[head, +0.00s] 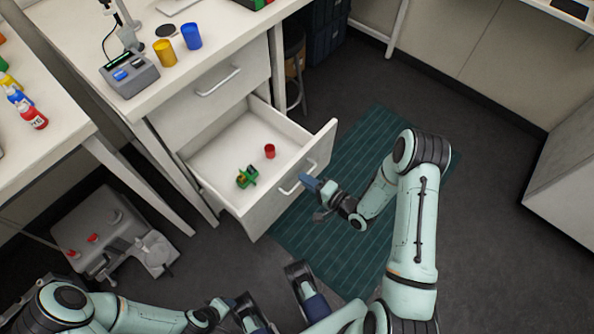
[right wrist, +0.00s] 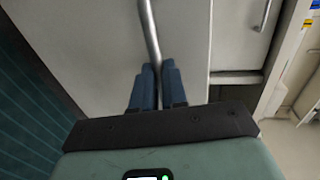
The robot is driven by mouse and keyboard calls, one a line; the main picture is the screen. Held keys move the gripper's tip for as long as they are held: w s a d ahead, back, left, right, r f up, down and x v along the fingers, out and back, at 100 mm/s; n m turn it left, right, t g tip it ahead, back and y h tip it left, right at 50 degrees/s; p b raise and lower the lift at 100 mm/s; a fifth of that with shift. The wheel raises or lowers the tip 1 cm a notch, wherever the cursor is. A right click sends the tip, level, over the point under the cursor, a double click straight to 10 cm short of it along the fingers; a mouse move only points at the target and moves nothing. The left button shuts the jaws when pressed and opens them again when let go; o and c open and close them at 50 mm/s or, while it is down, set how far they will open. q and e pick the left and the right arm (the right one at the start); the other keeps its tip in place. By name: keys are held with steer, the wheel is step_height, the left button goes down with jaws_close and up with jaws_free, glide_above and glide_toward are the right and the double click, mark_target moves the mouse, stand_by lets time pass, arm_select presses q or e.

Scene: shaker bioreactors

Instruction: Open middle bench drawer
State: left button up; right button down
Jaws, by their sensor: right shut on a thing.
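The bench drawer under the top one (head: 290,185) is pulled well out, and its inside shows. It holds a small red cup (head: 270,151) and a green item (head: 246,177). My right gripper (head: 308,184) is at the drawer's front, shut on its bar handle (head: 288,190). In the right wrist view the blue fingers (right wrist: 158,88) close on the metal handle (right wrist: 149,35). My left arm is low at the bottom left, away from the drawer; its gripper (head: 240,312) is partly in view, and its opening is unclear.
The top drawer (head: 215,95) above is closed. The bench top (head: 85,35) carries a yellow cup (head: 164,53), a blue cup (head: 191,36) and a grey device (head: 130,76). A grey machine (head: 110,235) stands on the floor at left. A green mat (head: 325,245) lies before the drawer.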

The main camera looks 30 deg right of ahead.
arm_select(q)
steer(key=shift+s+r, duration=0.15)
steer(key=shift+s, duration=0.05)
arm_select(e)
steer(key=shift+s+d+r, duration=0.1)
steer(key=shift+s+d, duration=0.1)
steer(key=shift+s, duration=0.3)
steer(key=c, duration=1.2)
jaws_free()
steer(key=shift+o, duration=0.2)
arm_select(q)
steer(key=shift+g+h, duration=0.3)
steer(key=shift+g, duration=0.3)
steer(key=s, duration=0.1)
steer(key=s+d+r+p, duration=0.1)
steer(key=s+r+p, duration=0.1)
steer(key=shift+d+r, duration=0.2)
steer(key=shift+d, duration=0.05)
arm_select(e)
steer(key=v, duration=1.3)
steer(key=shift+s, duration=0.25)
